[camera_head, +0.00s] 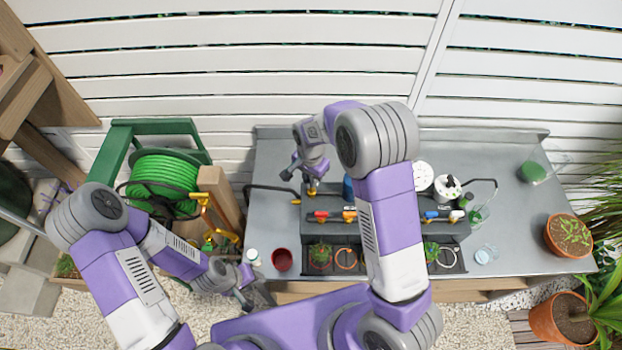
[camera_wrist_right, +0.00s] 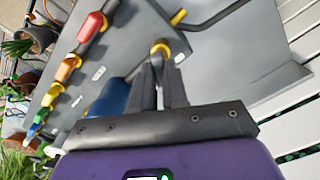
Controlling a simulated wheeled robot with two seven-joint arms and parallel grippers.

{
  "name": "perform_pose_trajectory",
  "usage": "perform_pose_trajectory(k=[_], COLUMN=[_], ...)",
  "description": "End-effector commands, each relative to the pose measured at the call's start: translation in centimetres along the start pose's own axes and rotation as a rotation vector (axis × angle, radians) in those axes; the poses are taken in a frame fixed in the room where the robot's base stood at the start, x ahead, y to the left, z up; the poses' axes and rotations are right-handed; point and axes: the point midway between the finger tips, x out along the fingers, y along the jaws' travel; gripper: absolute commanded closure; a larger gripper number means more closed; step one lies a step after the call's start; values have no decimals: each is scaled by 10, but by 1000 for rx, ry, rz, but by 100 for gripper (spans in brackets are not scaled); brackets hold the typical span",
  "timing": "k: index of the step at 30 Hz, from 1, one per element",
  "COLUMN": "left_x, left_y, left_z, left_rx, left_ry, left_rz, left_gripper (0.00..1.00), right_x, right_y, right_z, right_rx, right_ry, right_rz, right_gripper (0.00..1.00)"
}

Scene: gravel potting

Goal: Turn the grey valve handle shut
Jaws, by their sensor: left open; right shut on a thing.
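My right gripper (camera_head: 312,190) reaches down at the back left of the dark grey valve box (camera_head: 385,232). In the right wrist view my right gripper (camera_wrist_right: 160,90) has its fingers close together at a yellow collar (camera_wrist_right: 160,46) on the box. It is shut on the grey valve handle, which the fingers almost wholly hide; its angle cannot be told. My left gripper (camera_head: 248,294) is open and empty, low at the bench's front left, apart from the box.
A row of coloured handles, with a red one (camera_head: 320,216) at its left, runs along the box. A dark bent pipe (camera_head: 270,188) leaves its left side. A green hose reel (camera_head: 163,180) stands left of the bench. A red pot (camera_head: 282,260) sits near the front edge.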

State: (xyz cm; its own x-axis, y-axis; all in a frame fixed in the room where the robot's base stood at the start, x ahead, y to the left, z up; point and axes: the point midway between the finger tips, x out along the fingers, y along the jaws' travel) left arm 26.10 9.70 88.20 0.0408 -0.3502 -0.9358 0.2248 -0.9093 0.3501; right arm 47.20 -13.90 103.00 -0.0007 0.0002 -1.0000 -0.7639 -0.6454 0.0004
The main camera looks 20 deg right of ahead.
Motion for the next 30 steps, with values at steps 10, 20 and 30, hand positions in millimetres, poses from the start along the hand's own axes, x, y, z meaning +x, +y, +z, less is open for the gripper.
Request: perform_pose_trajectory(k=[10,20,30], left_x=[-3,-13,-24], left_y=[1,5,9], left_z=[0,0,1], left_rx=[0,0,0], left_ry=[0,0,0], left_rz=[0,0,0], left_gripper=[57,57,57], right_x=[-1,-2,-2], right_y=[-2,-4,-5], right_z=[0,-1,-2], right_rx=[327,636,877], right_ry=[1,1,1], right_rz=[0,-1,-2], right_gripper=[100,100,100])
